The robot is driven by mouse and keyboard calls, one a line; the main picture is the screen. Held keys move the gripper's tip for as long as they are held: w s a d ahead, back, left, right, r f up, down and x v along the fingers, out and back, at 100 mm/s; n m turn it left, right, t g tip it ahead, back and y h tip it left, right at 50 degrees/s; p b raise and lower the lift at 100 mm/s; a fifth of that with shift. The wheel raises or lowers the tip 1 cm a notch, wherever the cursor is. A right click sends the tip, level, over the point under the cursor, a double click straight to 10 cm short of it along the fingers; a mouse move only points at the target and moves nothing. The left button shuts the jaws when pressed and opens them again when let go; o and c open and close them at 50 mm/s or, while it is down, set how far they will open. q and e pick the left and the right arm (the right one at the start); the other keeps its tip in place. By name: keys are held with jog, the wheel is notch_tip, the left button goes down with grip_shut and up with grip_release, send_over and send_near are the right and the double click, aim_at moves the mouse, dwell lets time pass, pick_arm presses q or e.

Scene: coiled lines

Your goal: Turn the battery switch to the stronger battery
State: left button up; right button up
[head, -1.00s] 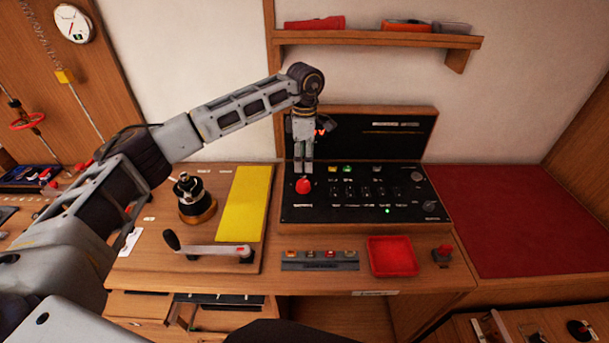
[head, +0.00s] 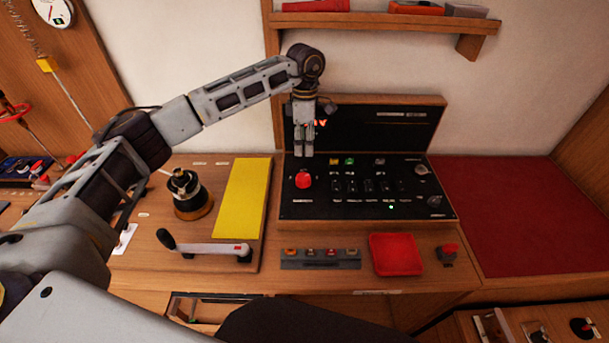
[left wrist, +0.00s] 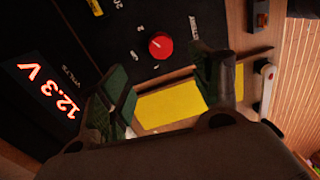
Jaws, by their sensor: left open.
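The black switch panel (head: 340,205) stands on the wooden counter, with a red battery switch knob (head: 303,180) at its left. In the left wrist view the red knob (left wrist: 160,45) has a pale pointer mark, and labels are printed around it, some too small to read. A lit red display (left wrist: 48,90) reads 12.3 V beside the word VOLTS. My left gripper (head: 304,152) hangs above and behind the red knob, apart from it, in front of the upright back panel. It is open and empty; its fingers (left wrist: 165,90) show apart in the left wrist view. My right gripper is not seen.
A shelf (head: 385,19) hangs above. The red surface (head: 520,215) at right is clear.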

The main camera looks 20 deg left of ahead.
aim_at(304, 176)
pick_arm(q)
jog(key=f+p, duration=0.1)
jog(key=f, duration=0.8)
jog(key=f+p, duration=0.1)
jog(key=f, duration=0.3)
jog(key=shift+s+d+f+p, duration=0.1)
jog(key=shift+s+f+p, duration=0.2)
jog(key=shift+s+p, duration=0.1)
jog(key=c, duration=1)
